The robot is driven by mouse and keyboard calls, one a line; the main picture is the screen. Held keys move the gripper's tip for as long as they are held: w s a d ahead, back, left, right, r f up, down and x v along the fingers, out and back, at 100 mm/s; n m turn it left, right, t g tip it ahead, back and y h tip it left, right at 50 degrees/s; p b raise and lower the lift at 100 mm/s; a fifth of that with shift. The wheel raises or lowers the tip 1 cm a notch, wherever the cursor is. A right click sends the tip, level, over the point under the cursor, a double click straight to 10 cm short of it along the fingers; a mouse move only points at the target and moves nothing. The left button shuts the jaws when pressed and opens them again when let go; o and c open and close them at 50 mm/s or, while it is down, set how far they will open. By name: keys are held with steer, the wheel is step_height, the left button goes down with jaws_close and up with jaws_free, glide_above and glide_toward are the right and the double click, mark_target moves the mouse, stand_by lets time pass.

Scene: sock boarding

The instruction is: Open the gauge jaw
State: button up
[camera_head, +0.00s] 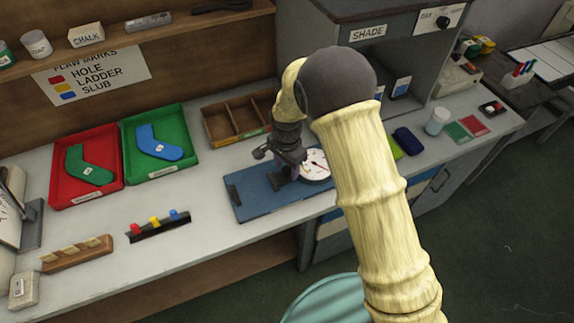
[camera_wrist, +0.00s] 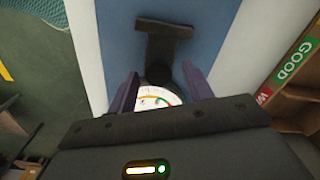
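The gauge shows a round white dial (camera_head: 316,165) with coloured marks, on a blue board (camera_head: 255,202) on the bench. In the wrist view the dial (camera_wrist: 157,97) is partly hidden behind my gripper's body. A dark T-shaped part (camera_wrist: 165,28) stands beyond the dial, over the blue board; I cannot tell whether it is the jaw. My gripper (camera_wrist: 160,70) is open, its two fingers apart on either side of the gauge's dark neck. I cannot tell whether they touch it. In the head view my gripper (camera_head: 287,152) is low over the board beside the dial.
A red tray (camera_head: 57,190) with a green sock form and a green tray (camera_head: 187,118) with a blue one stand left. A wooden divided box (camera_head: 212,125) is behind the gauge. A rack with coloured pegs (camera_head: 158,227) lies front left. The shade cabinet (camera_head: 330,35) stands behind my arm.

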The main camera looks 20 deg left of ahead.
mark_target(287, 169)
step_height(287, 169, up, 17)
steer(key=shift+r+b, duration=0.2)
steer(key=shift+b, duration=0.25)
stand_by(0.4)
steer(key=shift+d, duration=0.1)
steer(key=shift+s, duration=0.1)
